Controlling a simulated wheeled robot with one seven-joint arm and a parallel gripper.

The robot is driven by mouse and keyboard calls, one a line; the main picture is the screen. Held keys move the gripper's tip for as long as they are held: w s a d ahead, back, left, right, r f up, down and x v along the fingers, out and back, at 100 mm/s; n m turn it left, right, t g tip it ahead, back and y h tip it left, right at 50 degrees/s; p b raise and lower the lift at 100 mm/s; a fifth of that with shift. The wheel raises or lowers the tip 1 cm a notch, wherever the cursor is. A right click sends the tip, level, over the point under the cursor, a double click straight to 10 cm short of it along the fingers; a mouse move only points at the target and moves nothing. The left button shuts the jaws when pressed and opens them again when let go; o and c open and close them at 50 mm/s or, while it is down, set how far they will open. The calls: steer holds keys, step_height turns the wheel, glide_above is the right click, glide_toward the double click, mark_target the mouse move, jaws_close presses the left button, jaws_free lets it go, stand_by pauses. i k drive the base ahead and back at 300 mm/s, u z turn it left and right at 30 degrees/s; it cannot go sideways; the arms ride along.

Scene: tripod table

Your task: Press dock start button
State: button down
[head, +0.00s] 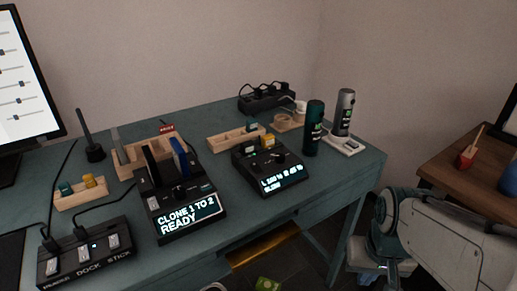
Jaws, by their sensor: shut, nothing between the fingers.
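A black dock (176,207) stands on the teal table, left of centre. Its lit front display (187,217) reads "CLONE 1 TO 2 READY". A black drive and a blue drive (180,158) stand upright in its top slots. Small controls show on its top face above the display, too small to tell which one is the start button. A second black device (268,168) with a lit display sits to its right; its text is hard to read. Parts of my arm show at the lower right, away from the dock. I cannot make out my gripper's fingers.
A power strip (86,258) with plugs and cables lies front left. Wooden holders (80,194), a dark green can (313,128) and a grey can (345,112) stand around the docks. The table's front edge (290,212) is clear. A brown table (460,165) stands right.

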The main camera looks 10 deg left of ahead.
mark_target(204, 187)
steer(key=k, duration=0.9)
steer(key=u, duration=1.35)
steer(key=i, duration=0.5)
